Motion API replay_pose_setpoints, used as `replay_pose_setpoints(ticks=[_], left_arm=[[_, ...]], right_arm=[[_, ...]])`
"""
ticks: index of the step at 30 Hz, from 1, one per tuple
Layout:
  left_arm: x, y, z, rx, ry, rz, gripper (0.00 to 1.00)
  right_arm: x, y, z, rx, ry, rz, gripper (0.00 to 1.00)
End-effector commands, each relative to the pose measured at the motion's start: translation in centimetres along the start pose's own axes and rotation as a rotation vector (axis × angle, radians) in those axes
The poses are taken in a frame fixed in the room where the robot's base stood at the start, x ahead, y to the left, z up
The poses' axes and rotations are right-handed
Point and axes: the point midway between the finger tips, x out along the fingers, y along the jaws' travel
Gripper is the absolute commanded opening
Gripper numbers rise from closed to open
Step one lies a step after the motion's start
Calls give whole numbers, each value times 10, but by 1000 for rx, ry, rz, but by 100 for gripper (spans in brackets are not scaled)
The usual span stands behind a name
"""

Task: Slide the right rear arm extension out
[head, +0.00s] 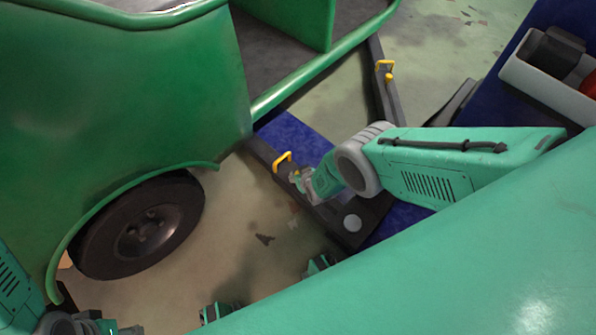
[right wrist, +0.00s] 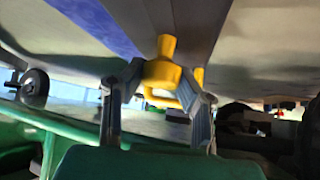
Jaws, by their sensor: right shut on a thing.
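A yellow handle (head: 283,160) stands on this arm. My right gripper (head: 298,180) is beside the handle. In the right wrist view, my right gripper (right wrist: 162,82) is shut on a yellow knob (right wrist: 166,46), a finger on each side, with the yellow handle loop (right wrist: 160,98) just past it. My left gripper (head: 110,326) is only partly in view at the bottom left, and its fingers are unclear.
The green rickshaw body (head: 120,90) and its black wheel (head: 145,228) fill the left side. A second dark arm (head: 384,100) with a yellow handle (head: 385,65) lies farther back. A grey tray (head: 545,85) stands on the blue surface at right. Floor is clear beside the wheel.

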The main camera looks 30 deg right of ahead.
Motion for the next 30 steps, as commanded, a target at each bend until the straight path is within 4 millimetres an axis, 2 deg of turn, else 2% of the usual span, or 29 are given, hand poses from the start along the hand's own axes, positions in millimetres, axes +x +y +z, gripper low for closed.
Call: replay_pose_setpoints(ticks=[11,12,13,14,25,30], left_arm=[[-1,0,1,1,-2,1,40],[0,0,1,1,-2,1,40],[0,0,1,1,-2,1,40],[0,0,1,1,-2,1,40],[-1,0,2,0,1,0,40],[-2,0,2,1,1,0,40]], right_arm=[[0,-4,-4,1,8,-6,0],[0,-3,-4,1,8,-5,33],[0,-3,-4,1,8,-5,44],[0,-3,-4,1,8,-5,49],[-1,-2,-1,0,3,-4,49],[-9,-3,-1,0,2,-3,49]])
